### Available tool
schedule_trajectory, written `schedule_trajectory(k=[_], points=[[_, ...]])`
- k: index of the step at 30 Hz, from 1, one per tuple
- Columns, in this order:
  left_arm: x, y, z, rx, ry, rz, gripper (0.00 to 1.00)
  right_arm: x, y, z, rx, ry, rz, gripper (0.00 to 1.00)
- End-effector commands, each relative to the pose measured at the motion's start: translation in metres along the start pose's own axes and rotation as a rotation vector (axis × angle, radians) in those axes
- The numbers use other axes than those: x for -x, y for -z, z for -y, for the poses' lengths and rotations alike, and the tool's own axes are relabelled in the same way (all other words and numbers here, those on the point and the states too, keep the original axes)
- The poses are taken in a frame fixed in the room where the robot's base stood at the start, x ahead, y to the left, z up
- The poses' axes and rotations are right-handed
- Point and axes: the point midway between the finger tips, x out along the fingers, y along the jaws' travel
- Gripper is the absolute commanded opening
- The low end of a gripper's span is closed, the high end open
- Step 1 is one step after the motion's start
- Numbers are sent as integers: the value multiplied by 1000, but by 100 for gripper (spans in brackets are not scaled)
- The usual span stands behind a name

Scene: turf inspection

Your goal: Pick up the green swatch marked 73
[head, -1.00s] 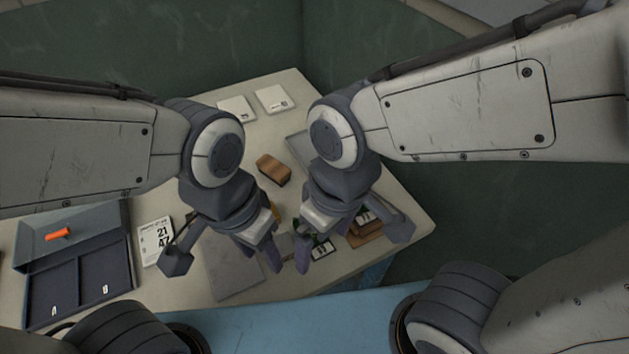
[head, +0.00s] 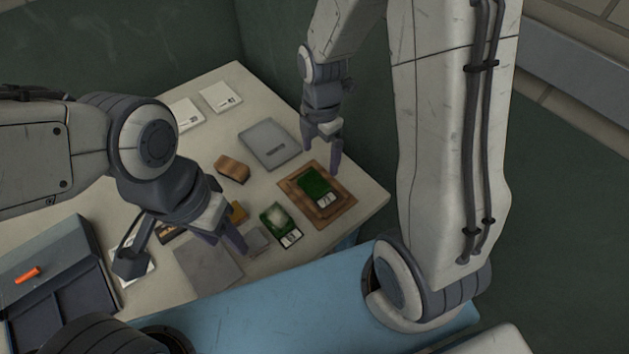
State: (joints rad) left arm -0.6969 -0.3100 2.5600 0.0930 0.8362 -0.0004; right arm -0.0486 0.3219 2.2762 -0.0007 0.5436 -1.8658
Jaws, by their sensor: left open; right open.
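Two green swatches with white labels are in the head view; their numbers are too small to read. One green swatch (head: 314,183) lies on a brown wooden tray (head: 334,212) at the right of the table. The other green swatch (head: 274,217), with a pale patch on top, lies on the table left of the tray. My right gripper (head: 322,159) is open and empty, near the back edge of the wooden tray, with its fingers pointing down. My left gripper (head: 222,243) is open, left of the second swatch and near a grey block.
The small grey block (head: 257,241) and a grey slab (head: 207,268) lie near the front edge. A brown block (head: 232,169) and a grey tray (head: 268,142) are farther back. White cards (head: 220,97) lie at the back.

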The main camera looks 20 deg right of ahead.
Motion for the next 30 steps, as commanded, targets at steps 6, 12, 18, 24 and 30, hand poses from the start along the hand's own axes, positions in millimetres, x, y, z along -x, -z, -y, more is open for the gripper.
schedule_trajectory(k=[6,12,18,24,30], points=[[0,0,0,0,0,0,50,-26,0,1,-3,1,-1,100],[4,0,0,0,0,0,50,-44,-1,0,-4,5,-2,100],[7,0,0,0,0,0,50,-71,-2,-1,-4,4,-2,100],[7,0,0,0,0,0,50,-79,-2,-2,-4,0,0,100],[7,0,0,0,0,0,50,-79,-2,-2,-4,-1,0,77]])
